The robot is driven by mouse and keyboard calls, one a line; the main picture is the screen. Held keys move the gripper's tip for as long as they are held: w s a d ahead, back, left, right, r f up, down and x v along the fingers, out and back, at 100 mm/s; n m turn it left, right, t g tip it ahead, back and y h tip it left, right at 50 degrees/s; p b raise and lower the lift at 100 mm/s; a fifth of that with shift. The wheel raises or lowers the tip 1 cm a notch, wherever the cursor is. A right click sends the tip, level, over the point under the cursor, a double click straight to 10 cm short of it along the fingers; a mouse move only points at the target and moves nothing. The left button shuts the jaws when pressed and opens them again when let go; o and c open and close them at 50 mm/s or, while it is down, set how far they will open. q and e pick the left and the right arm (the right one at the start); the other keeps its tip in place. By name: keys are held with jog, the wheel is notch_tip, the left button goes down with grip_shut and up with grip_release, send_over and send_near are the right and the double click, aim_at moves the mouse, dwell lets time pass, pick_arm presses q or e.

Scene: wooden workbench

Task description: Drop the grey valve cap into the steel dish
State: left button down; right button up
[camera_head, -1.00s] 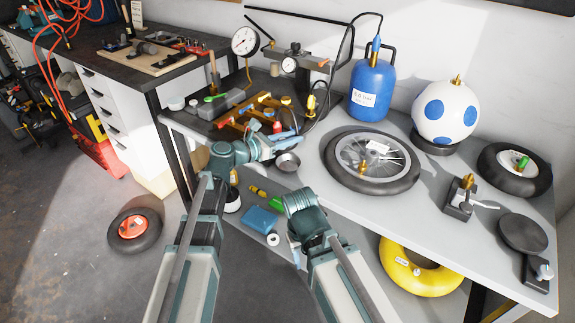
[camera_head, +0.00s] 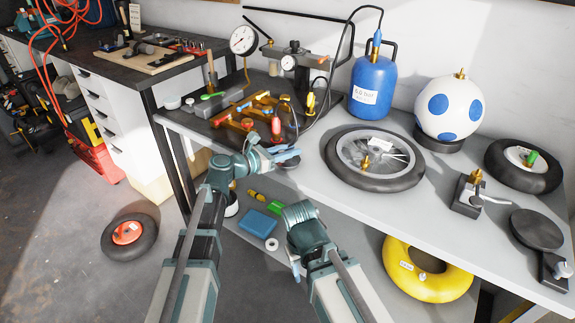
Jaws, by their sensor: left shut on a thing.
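My left gripper (camera_head: 284,155) is shut, its light-blue fingers low over the bench's front edge. The grey valve cap cannot be made out; the fingers hide whatever is between them.
A brown tray (camera_head: 222,128) with colourful fittings lies behind the left gripper. A spoked wheel (camera_head: 340,178) lies to the right, with a blue tank (camera_head: 372,88) behind it. A blue box (camera_head: 258,222) sits below the bench top. Bare bench lies in front of the wheel.

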pick_arm(q)
jog(key=c, duration=0.6)
grip_release()
jog(key=p+v, duration=0.2)
jog(key=v, duration=1.2)
jog(key=shift+d+f, duration=0.1)
jog(key=shift+f, duration=0.05)
